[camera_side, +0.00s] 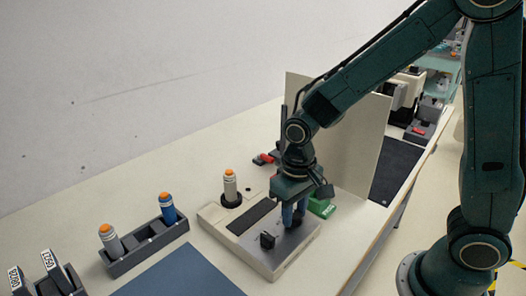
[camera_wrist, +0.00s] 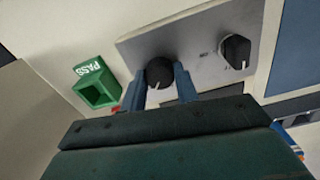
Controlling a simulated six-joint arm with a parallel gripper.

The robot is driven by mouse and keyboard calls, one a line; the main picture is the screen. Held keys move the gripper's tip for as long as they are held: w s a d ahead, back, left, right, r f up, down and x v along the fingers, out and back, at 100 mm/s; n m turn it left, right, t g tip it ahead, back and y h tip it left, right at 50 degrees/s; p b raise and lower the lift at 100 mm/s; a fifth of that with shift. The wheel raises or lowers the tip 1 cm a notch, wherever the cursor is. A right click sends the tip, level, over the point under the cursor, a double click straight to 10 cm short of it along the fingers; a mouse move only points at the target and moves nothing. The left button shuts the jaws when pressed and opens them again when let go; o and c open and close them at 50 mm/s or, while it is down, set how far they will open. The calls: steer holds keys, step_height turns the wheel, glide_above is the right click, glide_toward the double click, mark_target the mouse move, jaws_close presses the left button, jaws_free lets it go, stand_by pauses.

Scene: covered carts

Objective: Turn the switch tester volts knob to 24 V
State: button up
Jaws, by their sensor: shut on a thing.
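The switch tester (camera_side: 222,222) is a light box with a grey panel on the table. My gripper (camera_side: 293,220) points down over the panel's right end. In the wrist view, my gripper (camera_wrist: 166,80) has its two blue fingers on either side of a round black knob (camera_wrist: 159,72) with a white pointer mark, and is shut on it. A second black knob (camera_side: 267,239) stands free on the panel; it also shows in the wrist view (camera_wrist: 236,51), with a white mark. The lettering by the knobs is too small to read, so I cannot tell which is volts.
A green PASS bin (camera_wrist: 97,82) stands close beside the tester. A grey-white cylinder with an orange top (camera_side: 230,184) stands upright on the tester. A dark rack (camera_side: 147,250) holds similar cylinders to the left. A pale upright panel (camera_side: 350,150) rises behind my gripper.

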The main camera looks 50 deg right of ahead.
mark_target(294, 214)
steer(key=shift+m, duration=0.5)
steer(key=o, duration=1)
steer(key=shift+r, duration=0.1)
step_height(294, 214, up, 14)
steer(key=shift+f, duration=0.15)
stand_by(0.5)
